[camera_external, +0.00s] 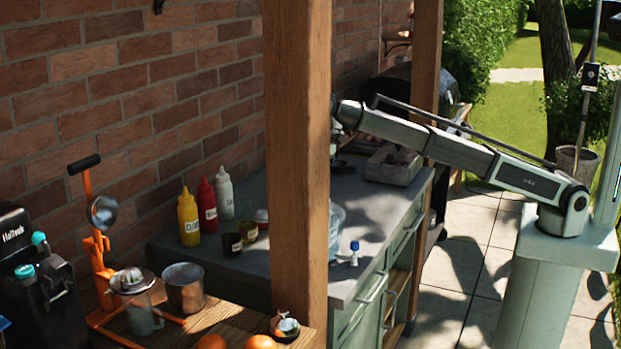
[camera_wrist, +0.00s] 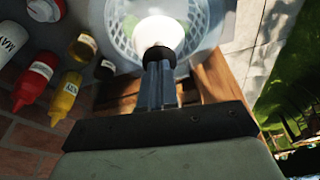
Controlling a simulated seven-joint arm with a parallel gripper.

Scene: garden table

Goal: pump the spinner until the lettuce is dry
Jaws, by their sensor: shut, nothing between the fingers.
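The salad spinner (camera_wrist: 112,38) shows at the top of the wrist view as a clear, round bowl with a slatted pattern. Its bright white round pump knob (camera_wrist: 160,30) is near the middle. My gripper (camera_wrist: 158,58) is shut and empty, its fingertips at the knob's near edge; I cannot tell whether they press on it. In the external view, a sliver of the clear spinner (camera_external: 337,228) shows on the grey counter beside the wooden post, which hides the rest and my gripper.
The wooden post (camera_external: 301,150) stands in front of the counter (camera_external: 375,205). Yellow (camera_external: 188,218), red (camera_external: 207,206) and white (camera_external: 224,193) bottles and small jars (camera_external: 232,243) stand left of it. A small blue-capped item (camera_external: 354,254) is near the counter's front edge.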

